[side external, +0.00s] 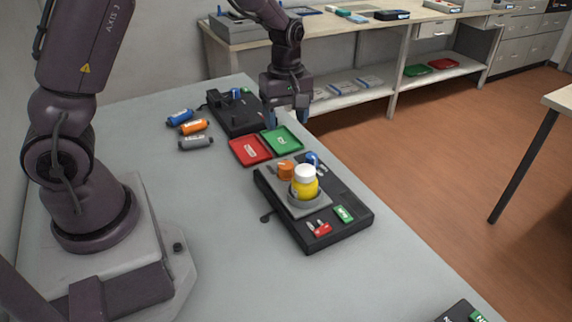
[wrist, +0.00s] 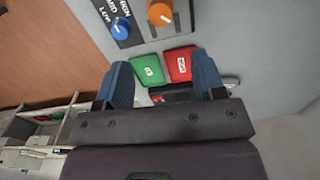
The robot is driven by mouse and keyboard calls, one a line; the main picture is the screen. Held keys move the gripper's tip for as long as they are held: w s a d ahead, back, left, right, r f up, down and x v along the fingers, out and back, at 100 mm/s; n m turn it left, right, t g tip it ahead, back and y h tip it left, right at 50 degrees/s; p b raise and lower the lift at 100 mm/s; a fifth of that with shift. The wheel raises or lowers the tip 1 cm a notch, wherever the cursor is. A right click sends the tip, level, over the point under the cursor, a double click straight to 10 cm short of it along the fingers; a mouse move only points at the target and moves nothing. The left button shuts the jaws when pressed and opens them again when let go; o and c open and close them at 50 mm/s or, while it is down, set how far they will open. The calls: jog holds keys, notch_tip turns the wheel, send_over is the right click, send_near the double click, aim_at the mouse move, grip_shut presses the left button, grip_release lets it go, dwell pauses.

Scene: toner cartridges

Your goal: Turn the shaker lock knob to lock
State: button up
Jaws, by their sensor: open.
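The shaker (side external: 352,200) is a black unit with a grey platform, standing at the table's right edge in the side view. A yellow bottle (side external: 304,187) with a white cap stands upright in its round holder. An orange knob (side external: 286,168) and a blue knob (side external: 313,158) sit at its far end. In the wrist view the orange knob (wrist: 160,14) and blue knob (wrist: 121,28) show at the top; the blue one is by a LOW/MED/HIGH scale. I cannot read which is the lock knob. My gripper (side external: 289,116) is open and empty, beyond the shaker, above the trays' far end.
A red tray (side external: 250,150) and a green tray (side external: 282,141) lie beyond the shaker. Blue, orange and grey cartridges (side external: 195,127) lie to the left. Another black unit (side external: 236,112) stands behind.

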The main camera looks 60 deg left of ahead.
aim_at(286, 165)
jog(key=shift+n, duration=0.4)
notch_tip(286, 165, down, 13)
